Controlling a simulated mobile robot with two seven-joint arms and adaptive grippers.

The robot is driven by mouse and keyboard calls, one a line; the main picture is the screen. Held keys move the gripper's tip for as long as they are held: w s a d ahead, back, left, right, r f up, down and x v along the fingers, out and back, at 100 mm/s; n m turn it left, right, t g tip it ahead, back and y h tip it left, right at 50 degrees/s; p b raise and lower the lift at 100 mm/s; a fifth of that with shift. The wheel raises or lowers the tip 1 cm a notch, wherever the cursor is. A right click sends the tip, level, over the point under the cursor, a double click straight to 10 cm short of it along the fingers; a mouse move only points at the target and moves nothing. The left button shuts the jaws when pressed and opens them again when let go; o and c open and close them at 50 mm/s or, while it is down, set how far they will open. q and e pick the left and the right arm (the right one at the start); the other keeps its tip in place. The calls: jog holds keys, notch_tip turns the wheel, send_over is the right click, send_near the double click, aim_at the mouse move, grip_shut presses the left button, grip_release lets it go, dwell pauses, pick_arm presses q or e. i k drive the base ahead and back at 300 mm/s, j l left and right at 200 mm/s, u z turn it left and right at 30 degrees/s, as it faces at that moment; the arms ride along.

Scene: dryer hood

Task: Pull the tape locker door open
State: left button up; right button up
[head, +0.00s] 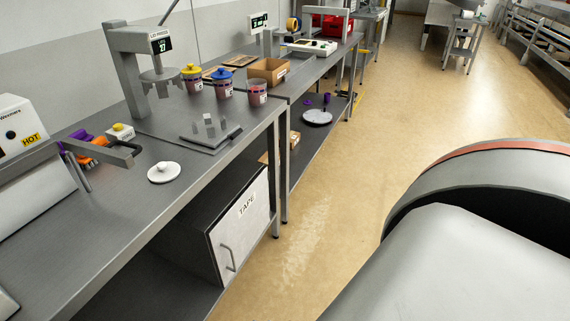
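The tape locker (185,230) is a dark box under the near workbench, on its lower shelf. Its white door (242,225) faces the aisle, is labelled TAPE and looks shut. A grey bar handle (228,258) is on the door's lower left part. Neither of my grippers shows in the head view. A large grey and dark rounded part, likely my own arm or body, fills the lower right and is well apart from the door.
The near workbench (110,235) carries a white lidded disc (163,172), a HOT-labelled machine (30,150), a grey stand (130,75) and several tubs. Its front leg (275,180) stands beside the locker door. The tan floor (330,200) before the door is clear.

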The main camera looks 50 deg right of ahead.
aim_at(230, 238)
jog(key=z, duration=1.1)
jog(key=i+l, duration=0.15)
jog(key=l, duration=0.15)
jog(key=i+l, duration=0.1)
jog(key=l, duration=0.25)
